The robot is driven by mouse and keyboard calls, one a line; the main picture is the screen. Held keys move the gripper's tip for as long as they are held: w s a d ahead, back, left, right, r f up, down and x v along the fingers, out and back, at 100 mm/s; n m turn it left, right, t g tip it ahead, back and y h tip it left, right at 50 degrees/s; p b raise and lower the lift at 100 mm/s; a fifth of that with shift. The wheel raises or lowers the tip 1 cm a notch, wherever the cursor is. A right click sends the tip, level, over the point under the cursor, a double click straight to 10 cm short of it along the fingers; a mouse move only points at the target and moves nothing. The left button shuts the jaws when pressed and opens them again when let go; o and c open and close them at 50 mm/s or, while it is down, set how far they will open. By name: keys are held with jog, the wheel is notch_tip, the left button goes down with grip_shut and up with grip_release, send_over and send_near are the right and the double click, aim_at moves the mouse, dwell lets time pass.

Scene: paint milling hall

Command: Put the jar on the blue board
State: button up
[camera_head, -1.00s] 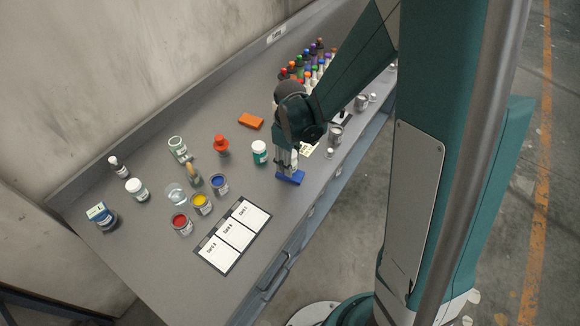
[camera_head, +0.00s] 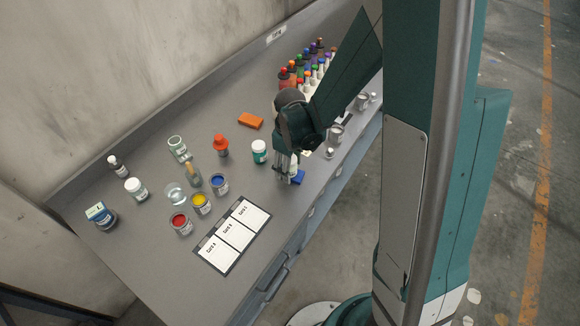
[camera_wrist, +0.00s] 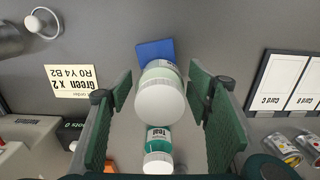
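A jar with a white lid (camera_wrist: 160,101) and a pale green, labelled body stands between the fingers of my gripper (camera_wrist: 161,88) in the wrist view. A narrow gap shows between the jar and each finger, so the gripper looks open around it. The blue board (camera_wrist: 152,50) lies just beyond the jar, partly hidden by it. I cannot tell whether the jar's base rests on the board. In the head view, my gripper (camera_head: 287,172) is low over the table, covering the left part of the blue board (camera_head: 299,177) and most of the jar.
A second white-lidded jar with a teal label (camera_head: 259,152) stands close, left of my gripper. An orange block (camera_head: 250,121), card sheet (camera_head: 233,236), open paint cans (camera_head: 201,204) and a rack of bottles (camera_head: 310,65) share the table. A metal cup (camera_head: 336,134) stands right.

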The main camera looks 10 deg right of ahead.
jog(key=shift+r, duration=0.2)
dwell(0.3)
jog(key=shift+r+p, duration=0.6)
jog(key=shift+r, duration=5.35)
jog(key=shift+s+d+r, duration=0.15)
jog(key=shift+r, duration=0.25)
jog(key=shift+s+d+r, duration=0.1)
jog(key=shift+s+r, duration=0.05)
jog(key=shift+r, duration=0.2)
jog(key=s+d+r+m+t, duration=0.3)
jog(key=s+d+r+m, duration=0.1)
jog(key=s+r, duration=0.4)
jog(key=s+d+r+m+t, duration=0.4)
jog(key=s+r+m, duration=0.1)
jog(key=s+r, duration=0.4)
jog(key=shift+d+r, duration=0.2)
jog(key=shift+d, duration=0.15)
